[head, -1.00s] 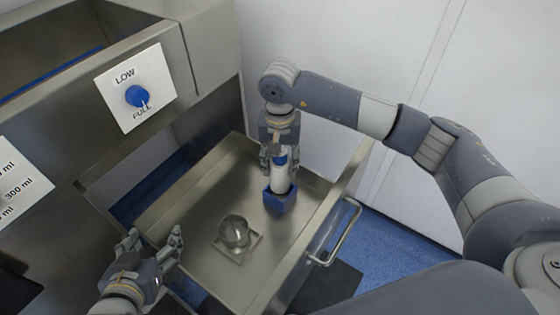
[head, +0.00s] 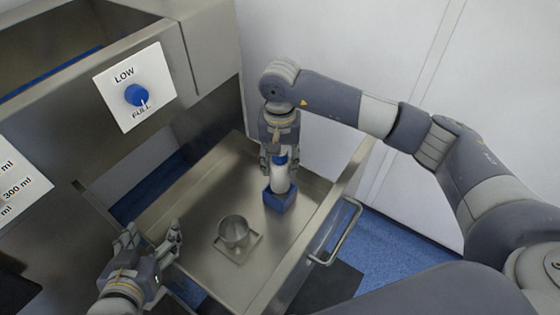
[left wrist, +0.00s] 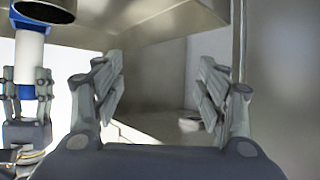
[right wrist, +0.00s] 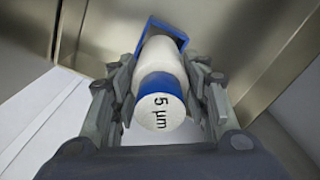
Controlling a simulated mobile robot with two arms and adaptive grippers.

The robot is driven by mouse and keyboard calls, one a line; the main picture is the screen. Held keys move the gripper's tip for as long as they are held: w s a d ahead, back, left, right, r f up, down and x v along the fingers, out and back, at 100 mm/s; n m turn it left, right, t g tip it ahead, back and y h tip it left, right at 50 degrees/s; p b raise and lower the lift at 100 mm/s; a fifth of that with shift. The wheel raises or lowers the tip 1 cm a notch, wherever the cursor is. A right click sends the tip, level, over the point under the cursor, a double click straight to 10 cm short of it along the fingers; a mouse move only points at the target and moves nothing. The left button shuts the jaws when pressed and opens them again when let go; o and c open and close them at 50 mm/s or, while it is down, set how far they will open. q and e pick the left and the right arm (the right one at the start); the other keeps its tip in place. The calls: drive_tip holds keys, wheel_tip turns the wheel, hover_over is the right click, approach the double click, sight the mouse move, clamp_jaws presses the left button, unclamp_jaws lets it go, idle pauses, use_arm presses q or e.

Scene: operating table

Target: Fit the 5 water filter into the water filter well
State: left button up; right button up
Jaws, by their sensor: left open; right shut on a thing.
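The water filter is a white cylinder with a blue band, marked 5 µm in the right wrist view (right wrist: 157,113). My right gripper (head: 279,163) is shut on its upper end; in the head view the white body (head: 280,181) shows below the fingers. Its lower end meets a blue square holder (head: 279,201); whether it sits inside or is just above is unclear. A round metal cup (head: 234,232), possibly the well, stands open-topped on a square base, left of the holder. My left gripper (head: 152,240) is open and empty, left of the cup.
The cup and blue holder stand in a metal drawer (head: 195,200) with raised walls and a handle (head: 338,232) on its right side. A panel with a blue LOW/FULL knob (head: 137,95) is above left. Bare drawer floor lies between the cup and the back.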

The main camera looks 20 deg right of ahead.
use_arm(q)
drive_tip(key=shift+w+d+r, duration=0.15)
drive_tip(key=shift+r, duration=0.05)
idle(0.4)
drive_tip(key=shift+w+d+r+t+h+b, duration=0.2)
drive_tip(key=shift+w+r+t, duration=0.3)
drive_tip(key=shift+r, duration=0.3)
drive_tip(key=shift+w+d+r+t+h+b, duration=0.1)
drive_tip(key=shift+w+d+r+t+b, duration=0.1)
drive_tip(key=shift+w+r+t, duration=0.45)
use_arm(e)
drive_tip(key=shift+f, duration=0.45)
use_arm(q)
drive_tip(key=shift+s+r, duration=0.1)
drive_tip(key=shift+r, duration=0.3)
drive_tip(key=shift+d+r, duration=0.1)
use_arm(e)
drive_tip(key=shift+f, duration=0.1)
use_arm(q)
drive_tip(key=shift+w+d+r+t+h+b, duration=0.2)
drive_tip(key=shift+r+t, duration=0.25)
drive_tip(key=shift+r, duration=0.15)
drive_tip(key=shift+w+d+r+t+h+b, duration=0.1)
drive_tip(key=shift+w+r+t+b, duration=0.1)
drive_tip(key=shift+r+t, duration=0.3)
use_arm(e)
drive_tip(key=shift+f, duration=0.3)
use_arm(q)
drive_tip(key=shift+r, duration=0.15)
